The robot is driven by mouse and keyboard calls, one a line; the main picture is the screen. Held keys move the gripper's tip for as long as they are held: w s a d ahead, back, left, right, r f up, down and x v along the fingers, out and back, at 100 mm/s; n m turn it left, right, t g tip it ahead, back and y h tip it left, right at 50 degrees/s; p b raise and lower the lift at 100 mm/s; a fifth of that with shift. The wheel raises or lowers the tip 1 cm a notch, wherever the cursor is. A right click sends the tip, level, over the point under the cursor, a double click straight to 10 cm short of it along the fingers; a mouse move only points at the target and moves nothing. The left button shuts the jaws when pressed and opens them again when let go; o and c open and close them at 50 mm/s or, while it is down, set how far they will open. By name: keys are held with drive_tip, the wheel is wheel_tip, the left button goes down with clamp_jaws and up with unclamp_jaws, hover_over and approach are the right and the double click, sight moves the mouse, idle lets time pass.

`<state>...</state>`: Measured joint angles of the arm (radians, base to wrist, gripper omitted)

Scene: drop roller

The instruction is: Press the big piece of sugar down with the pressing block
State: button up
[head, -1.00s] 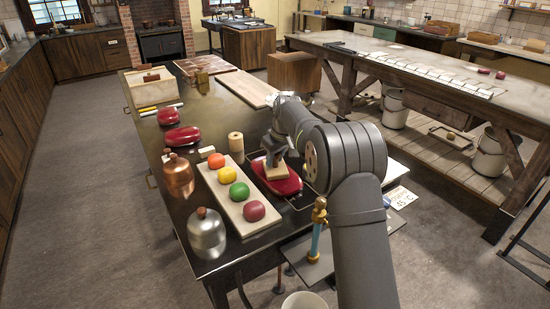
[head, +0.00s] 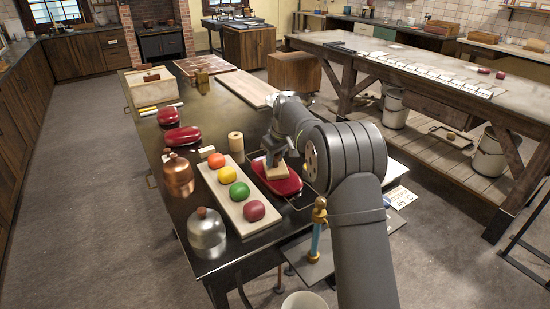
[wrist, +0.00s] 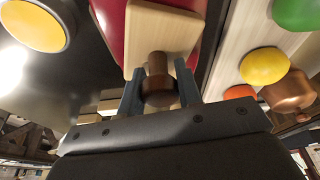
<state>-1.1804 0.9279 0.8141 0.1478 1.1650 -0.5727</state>
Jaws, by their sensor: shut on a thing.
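The pressing block (head: 275,172) is pale wood with a brown knob; in the wrist view the block (wrist: 163,32) lies flat over the red sugar. My gripper (wrist: 160,90) is shut on the knob, one finger on each side. The block appears to rest on the sugar; its underside is hidden, so I cannot tell how firmly it touches.
A pale board (head: 236,201) with orange, yellow, green and red balls lies just left. Beyond it stand a copper jar (head: 178,177) and a silver jar (head: 206,235). A wooden cylinder (head: 236,142) stands behind. Two other red pieces (head: 182,135) lie at the left.

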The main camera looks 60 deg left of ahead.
drive_tip(key=shift+d+f, duration=0.1)
drive_tip(key=shift+f, duration=0.15)
idle(0.3)
drive_tip(key=shift+r, duration=3.7)
